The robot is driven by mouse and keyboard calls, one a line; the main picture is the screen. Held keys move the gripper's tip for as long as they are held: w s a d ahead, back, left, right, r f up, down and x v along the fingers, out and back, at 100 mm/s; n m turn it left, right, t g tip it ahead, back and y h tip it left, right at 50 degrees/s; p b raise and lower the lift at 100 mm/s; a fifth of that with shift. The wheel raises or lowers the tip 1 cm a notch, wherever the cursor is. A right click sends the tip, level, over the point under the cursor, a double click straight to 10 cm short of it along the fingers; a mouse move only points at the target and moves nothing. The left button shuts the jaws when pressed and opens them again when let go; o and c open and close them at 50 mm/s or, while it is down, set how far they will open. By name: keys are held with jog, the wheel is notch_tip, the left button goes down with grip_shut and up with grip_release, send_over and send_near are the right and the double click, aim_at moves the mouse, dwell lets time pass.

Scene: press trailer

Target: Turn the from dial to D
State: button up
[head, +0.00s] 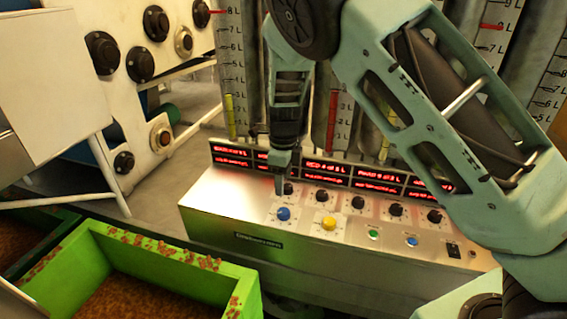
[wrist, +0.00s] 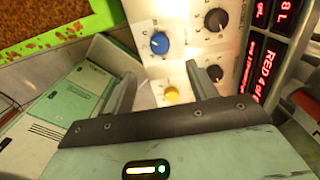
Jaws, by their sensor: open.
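A steel control box (head: 330,262) carries a blue dial (head: 283,213) and a yellow dial (head: 328,223) on its front top panel. Small letters ring the blue dial, but I cannot read clearly which dial is marked "from". My gripper (head: 281,184) is above the left end of the panel, behind the blue dial and beside a black knob. In the wrist view my gripper (wrist: 160,82) is open and empty. The blue dial (wrist: 160,43) lies beyond the fingertips, and the yellow dial (wrist: 171,94) shows between the fingers. Neither dial appears touched.
Several black knobs (head: 357,202) line the panel below red displays (head: 325,168). A green button (head: 373,234), a blue button (head: 411,241) and a switch (head: 453,250) are at the right. A green bin (head: 165,250) stands at front left. Graduated tubes (head: 338,110) rise behind.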

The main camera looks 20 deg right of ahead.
notch_tip(320, 180, up, 6)
jog(key=shift+r+b, duration=0.15)
jog(key=shift+b, duration=0.2)
jog(key=s+a+r+n+g+y, duration=0.15)
jog(key=s+a+n, duration=0.25)
jog(key=s+n, duration=0.55)
jog(key=s+a+r+n, duration=0.3)
jog(key=s+a+n, duration=0.1)
jog(key=s+n, duration=0.6)
jog(key=s+d+n+t, duration=0.1)
jog(key=s+n, duration=1.2)
jog(key=s, duration=0.1)
jog(key=shift+s+d+r+h+b, duration=0.2)
jog(key=shift+s+r+h+b, duration=0.15)
jog(key=shift+h, duration=0.1)
jog(key=shift+f+n+t, duration=0.1)
jog(key=shift+n+t, duration=0.15)
